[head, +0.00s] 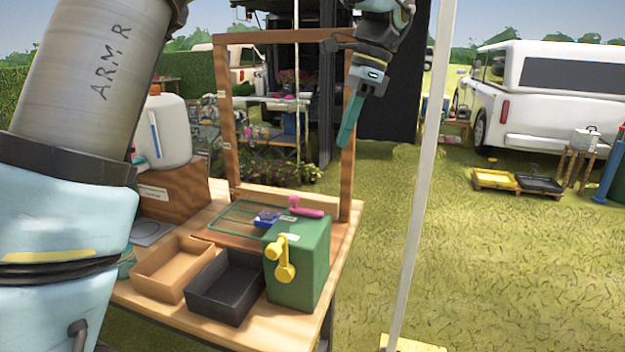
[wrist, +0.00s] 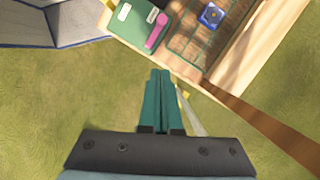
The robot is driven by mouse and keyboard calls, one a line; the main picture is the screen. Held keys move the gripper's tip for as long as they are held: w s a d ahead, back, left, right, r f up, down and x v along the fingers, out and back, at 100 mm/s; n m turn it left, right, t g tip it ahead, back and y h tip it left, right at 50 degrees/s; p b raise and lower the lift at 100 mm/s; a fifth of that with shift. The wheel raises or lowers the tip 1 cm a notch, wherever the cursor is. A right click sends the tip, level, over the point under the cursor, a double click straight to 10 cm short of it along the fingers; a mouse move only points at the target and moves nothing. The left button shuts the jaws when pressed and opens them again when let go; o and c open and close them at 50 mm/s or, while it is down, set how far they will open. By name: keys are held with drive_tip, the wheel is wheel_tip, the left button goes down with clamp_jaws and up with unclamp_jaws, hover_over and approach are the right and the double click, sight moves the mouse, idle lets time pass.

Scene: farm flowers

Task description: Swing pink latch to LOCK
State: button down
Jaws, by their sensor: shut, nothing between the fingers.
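The pink latch (head: 305,211) lies on top of the green box (head: 312,256) near the table's front right corner. In the wrist view the pink latch (wrist: 157,31) is a short bar on the green box top (wrist: 128,38), with two pale labels beside it, too small to read. My gripper (head: 346,138) is in the air above and right of the box, clear of the latch. Its teal fingers (wrist: 160,75) are together and empty. A yellow handle (head: 284,260) hangs on the box's front side.
A wooden frame (head: 231,120) stands on the table beside the box. A blue device (head: 267,218) sits by a green wire grid (head: 236,220). A tan tray (head: 160,280) and a black tray (head: 213,302) are left of the box. A white pole (head: 425,160) rises at right.

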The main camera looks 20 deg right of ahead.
drive_tip(key=p, duration=0.2)
hover_over(305, 210)
drive_tip(key=w+d, duration=0.1)
drive_tip(key=shift+d+f, duration=0.15)
drive_tip(key=shift+f, duration=5.1)
drive_tip(key=shift+s+a+n+g+p, duration=0.2)
drive_tip(key=shift+n+p, duration=0.25)
drive_tip(key=shift+n, duration=0.3)
drive_tip(key=shift+w+a+n+g+p, duration=0.1)
drive_tip(key=shift+n+g+p, duration=0.3)
drive_tip(key=shift+n, duration=0.35)
drive_tip(key=shift+s+r+n, duration=0.1)
drive_tip(key=shift+n, duration=0.2)
drive_tip(key=n, duration=0.1)
drive_tip(key=n+p, duration=0.1)
drive_tip(key=n, duration=0.1)
drive_tip(key=shift+s+a+g, duration=0.3)
drive_tip(key=shift+a+g, duration=0.05)
drive_tip(key=shift+g, duration=0.05)
drive_tip(key=shift+s+a+n+g+h+p, duration=0.2)
drive_tip(key=shift+n+p, duration=0.25)
drive_tip(key=shift+n, duration=0.6)
drive_tip(key=shift+s+a+n+g+h+p, duration=0.1)
drive_tip(key=shift+s+n+g+p, duration=0.3)
drive_tip(key=shift+n, duration=0.65)
drive_tip(key=shift+s, duration=0.1)
